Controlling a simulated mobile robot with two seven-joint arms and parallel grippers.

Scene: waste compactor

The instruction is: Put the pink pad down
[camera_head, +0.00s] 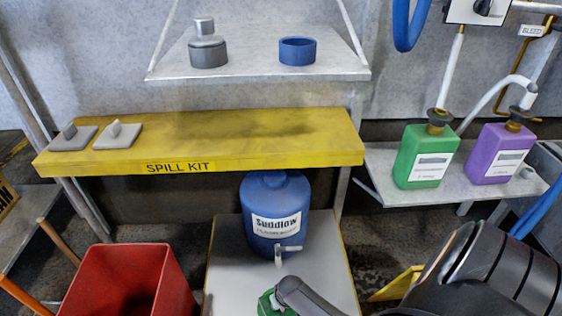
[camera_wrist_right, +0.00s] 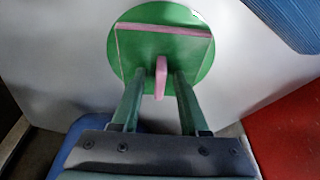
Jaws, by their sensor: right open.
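The pink pad (camera_wrist_right: 161,76) shows in the right wrist view as a pink upright handle on a square plate. The plate's face looks green, with thin pink edges, and it lies over a green round patch (camera_wrist_right: 160,13) on a pale surface. My right gripper (camera_wrist_right: 158,88) is open, its two fingers on either side of the handle with small gaps. In the head view my right gripper (camera_head: 279,303) is at the bottom edge, above the pale table (camera_head: 232,262). It hides most of the pad there; only some green (camera_head: 266,301) shows. My left gripper is out of view.
A blue Suddlow container (camera_head: 268,192) with a tap stands behind the right gripper on the table. A red bin (camera_head: 128,280) is to the left. The yellow spill kit shelf (camera_head: 230,128) holds two grey pads. Green (camera_head: 424,157) and purple (camera_head: 494,154) bottles stand at right.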

